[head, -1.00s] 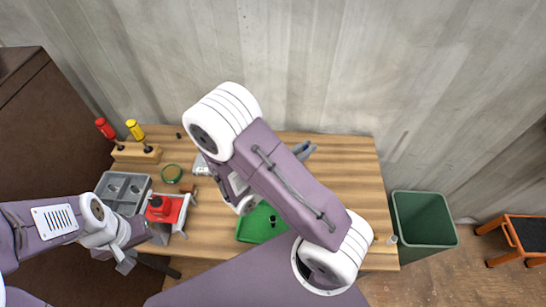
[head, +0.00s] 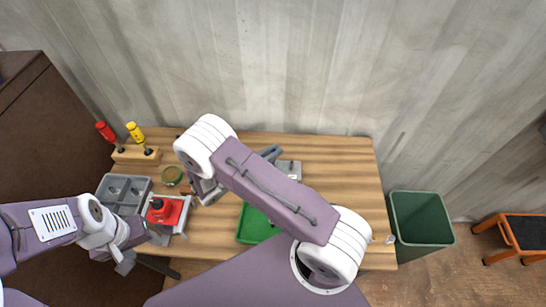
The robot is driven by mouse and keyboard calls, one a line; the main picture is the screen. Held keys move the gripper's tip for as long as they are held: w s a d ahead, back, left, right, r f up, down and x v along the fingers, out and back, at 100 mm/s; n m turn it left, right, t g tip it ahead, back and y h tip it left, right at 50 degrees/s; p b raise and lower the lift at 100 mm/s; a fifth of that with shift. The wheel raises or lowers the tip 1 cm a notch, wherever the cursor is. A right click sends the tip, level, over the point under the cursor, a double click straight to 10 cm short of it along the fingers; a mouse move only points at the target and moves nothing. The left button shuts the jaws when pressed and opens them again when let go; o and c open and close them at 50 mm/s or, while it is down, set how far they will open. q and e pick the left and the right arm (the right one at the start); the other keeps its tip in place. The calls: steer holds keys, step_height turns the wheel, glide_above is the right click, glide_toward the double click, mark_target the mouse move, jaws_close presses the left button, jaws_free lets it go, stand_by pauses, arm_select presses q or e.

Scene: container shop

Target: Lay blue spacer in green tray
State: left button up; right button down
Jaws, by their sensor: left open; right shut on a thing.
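The green tray (head: 252,226) lies near the front middle of the table, its right part covered by my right arm. My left gripper (head: 125,262) is open and empty at the table's front left edge, far from the tray.
A red part in a grey fixture (head: 166,211), a grey compartment tray (head: 124,190), a green ring (head: 172,175) and a wooden block with screwdrivers (head: 136,155) fill the left. A grey box (head: 290,168) stands at the back. The table's right side is mostly clear; a green bin (head: 421,219) stands beyond.

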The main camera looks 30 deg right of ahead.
step_height(320, 180, down, 2)
steer(key=shift+f, duration=0.2)
steer(key=shift+w+f+p, duration=0.1)
steer(key=shift+f+p, duration=0.3)
steer(key=shift+f, duration=0.3)
steer(key=shift+f, duration=0.1)
steer(key=shift+f+b, duration=0.15)
steer(key=shift+b, duration=0.15)
steer(key=c, duration=1.5)
jaws_free()
steer(key=shift+o, duration=0.2)
